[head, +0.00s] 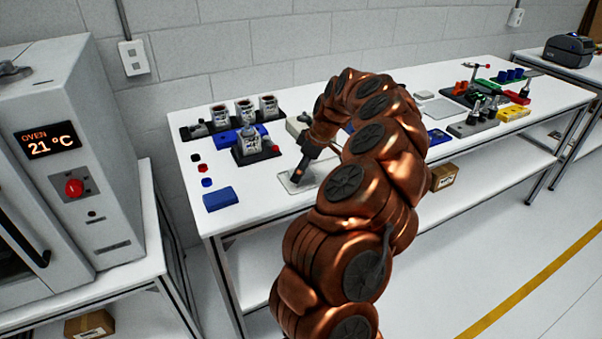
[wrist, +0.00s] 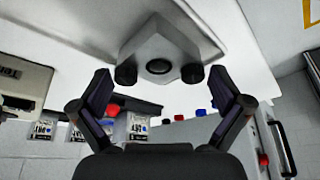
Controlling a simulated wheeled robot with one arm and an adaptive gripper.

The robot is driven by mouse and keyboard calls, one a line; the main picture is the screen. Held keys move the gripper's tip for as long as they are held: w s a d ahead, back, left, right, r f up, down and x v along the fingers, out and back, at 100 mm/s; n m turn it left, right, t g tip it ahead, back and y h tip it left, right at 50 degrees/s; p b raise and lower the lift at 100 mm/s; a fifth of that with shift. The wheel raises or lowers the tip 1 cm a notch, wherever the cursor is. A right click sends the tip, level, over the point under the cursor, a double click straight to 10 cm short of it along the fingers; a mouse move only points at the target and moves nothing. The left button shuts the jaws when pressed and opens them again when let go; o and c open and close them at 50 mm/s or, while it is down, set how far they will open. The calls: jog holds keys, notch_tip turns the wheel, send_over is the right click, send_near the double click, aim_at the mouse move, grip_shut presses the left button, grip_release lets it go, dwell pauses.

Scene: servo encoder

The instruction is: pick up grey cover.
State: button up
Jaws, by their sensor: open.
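A grey block-like part, which looks like the grey cover (wrist: 160,40), sits at the top middle of the wrist view. It has a round dark hole in its face and two dark round pieces at its corners. My gripper (wrist: 162,92) is open, its two dark fingers spread apart below the part in the picture. Nothing is held between them. In the head view my gripper (head: 299,174) points down over a light grey tray (head: 290,187) near the front of the white table. It hides much of what lies there, and contact cannot be told.
Labelled canisters (head: 245,110) stand in dark holders at the back left. Small round caps (head: 198,168) and a blue box (head: 219,199) lie to the left. Dark fixtures and coloured parts (head: 513,113) crowd the right side. The table's front edge (head: 250,222) is close.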

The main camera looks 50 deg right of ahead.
jog(key=shift+w+f, duration=0.1)
jog(key=shift+f, duration=0.15)
jog(key=c, duration=1)
jog(key=shift+r, duration=0.15)
